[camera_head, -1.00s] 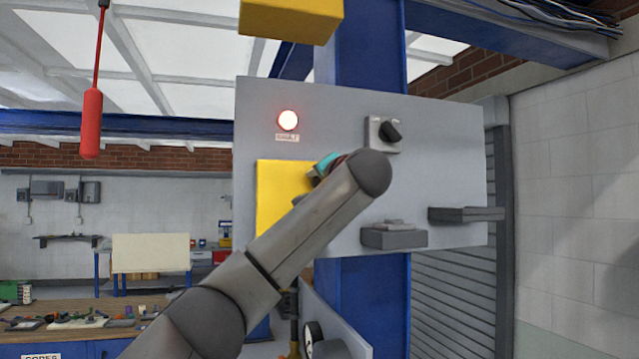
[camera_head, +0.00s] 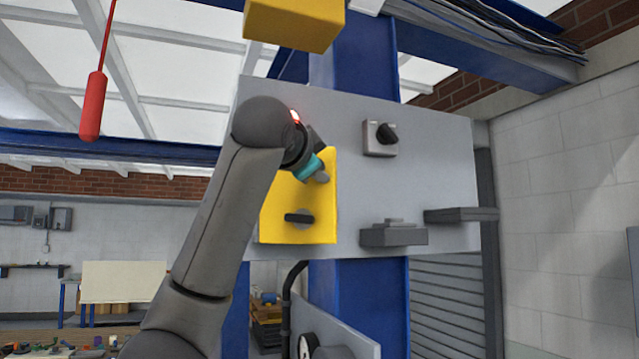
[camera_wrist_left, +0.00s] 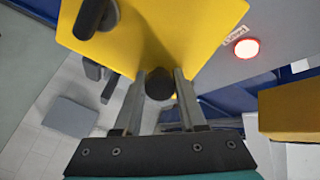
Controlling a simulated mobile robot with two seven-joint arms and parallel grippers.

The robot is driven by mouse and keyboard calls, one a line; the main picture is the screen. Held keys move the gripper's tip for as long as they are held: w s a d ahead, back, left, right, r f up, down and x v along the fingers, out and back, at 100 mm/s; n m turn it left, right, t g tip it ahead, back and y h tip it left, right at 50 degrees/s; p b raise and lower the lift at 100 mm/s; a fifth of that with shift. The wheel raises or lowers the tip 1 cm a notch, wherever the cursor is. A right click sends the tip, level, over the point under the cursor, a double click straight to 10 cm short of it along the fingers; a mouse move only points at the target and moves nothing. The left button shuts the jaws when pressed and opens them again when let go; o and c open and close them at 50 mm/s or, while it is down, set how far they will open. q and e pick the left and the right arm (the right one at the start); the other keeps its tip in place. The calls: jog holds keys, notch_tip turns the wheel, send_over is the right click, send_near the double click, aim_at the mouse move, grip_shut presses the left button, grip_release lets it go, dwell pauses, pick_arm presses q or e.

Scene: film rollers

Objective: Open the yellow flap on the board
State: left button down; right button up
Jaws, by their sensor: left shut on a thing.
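The yellow flap (camera_head: 321,215) is on the left part of the grey board (camera_head: 430,185). A dark handle (camera_head: 299,217) sits on its lower part. The flap also fills the upper middle of the left wrist view (camera_wrist_left: 190,30). My left gripper (camera_head: 322,176) is at the flap's upper right in the head view. In the left wrist view its fingers (camera_wrist_left: 161,95) are on both sides of a dark round knob (camera_wrist_left: 159,84) by the flap's edge, shut on it. My left wrist hides the flap's upper left corner. I cannot tell the flap's angle to the board.
A lit red lamp (camera_wrist_left: 246,48) is beside the flap, mostly hidden in the head view. The board also carries a dark rotary switch (camera_head: 386,134) and grey blocks (camera_head: 394,234). A yellow box (camera_head: 292,24) hangs above; a red pendant (camera_head: 93,107) hangs left.

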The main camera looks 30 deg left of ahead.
pick_arm(q)
jog(key=s+a+m+g+h+p, duration=0.1)
jog(key=s+a+m+h+p, duration=0.2)
jog(key=s+m+h, duration=0.6)
jog(key=shift+s+a+m+g+h+p, duration=0.3)
jog(key=shift+a+g+h, duration=0.15)
jog(key=shift+h, duration=2.25)
jog(key=shift+r, duration=0.1)
jog(key=shift+c, duration=2.4)
grip_release()
jog(key=b+v, duration=0.1)
jog(key=v, duration=1.4)
